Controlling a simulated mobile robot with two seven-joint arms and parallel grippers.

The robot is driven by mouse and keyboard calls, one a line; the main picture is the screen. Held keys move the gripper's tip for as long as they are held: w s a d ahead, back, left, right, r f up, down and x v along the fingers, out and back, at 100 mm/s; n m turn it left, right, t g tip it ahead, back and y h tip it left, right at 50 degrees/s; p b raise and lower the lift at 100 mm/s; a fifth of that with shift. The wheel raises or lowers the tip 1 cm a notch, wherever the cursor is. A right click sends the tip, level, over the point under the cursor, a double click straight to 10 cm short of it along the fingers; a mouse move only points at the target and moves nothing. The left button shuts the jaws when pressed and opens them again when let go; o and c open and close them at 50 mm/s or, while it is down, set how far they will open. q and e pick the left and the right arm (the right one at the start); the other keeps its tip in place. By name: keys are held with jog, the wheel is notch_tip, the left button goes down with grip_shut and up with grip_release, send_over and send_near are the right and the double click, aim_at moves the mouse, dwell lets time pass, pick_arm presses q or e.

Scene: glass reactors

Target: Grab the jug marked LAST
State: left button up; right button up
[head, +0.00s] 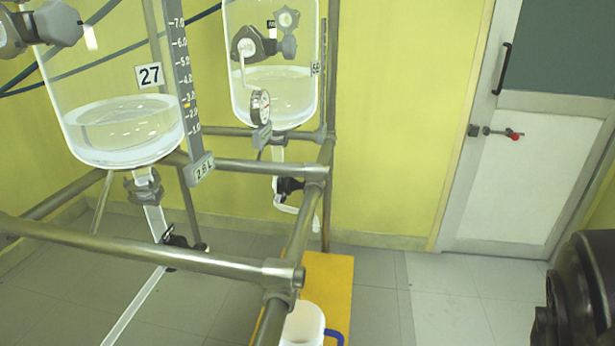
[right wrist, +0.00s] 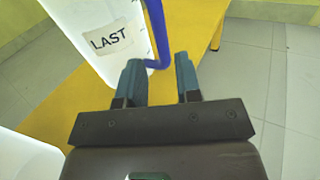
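In the right wrist view a white jug (right wrist: 90,30) with a label reading LAST stands at the upper left. Its blue handle (right wrist: 155,30) faces my right gripper (right wrist: 159,66). That gripper is open, with the lower part of the handle just ahead of the gap between its fingertips. I cannot tell whether the fingers touch the handle. In the head view a white jug (head: 303,324) with a blue handle (head: 334,336) shows at the bottom edge; no label is visible there. My left gripper is in neither view.
The jugs stand on a yellow platform (head: 330,275). Another white container (right wrist: 25,158) is at the lower left of the wrist view. Metal rails (head: 150,249) and glass reactors (head: 120,125) fill the left. Floor (head: 440,310) is clear toward the door (head: 530,150).

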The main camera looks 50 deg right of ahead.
jog(key=x, duration=0.9)
jog(key=shift+w+d+r, duration=0.2)
jog(key=shift+w+r, duration=0.1)
grip_shut()
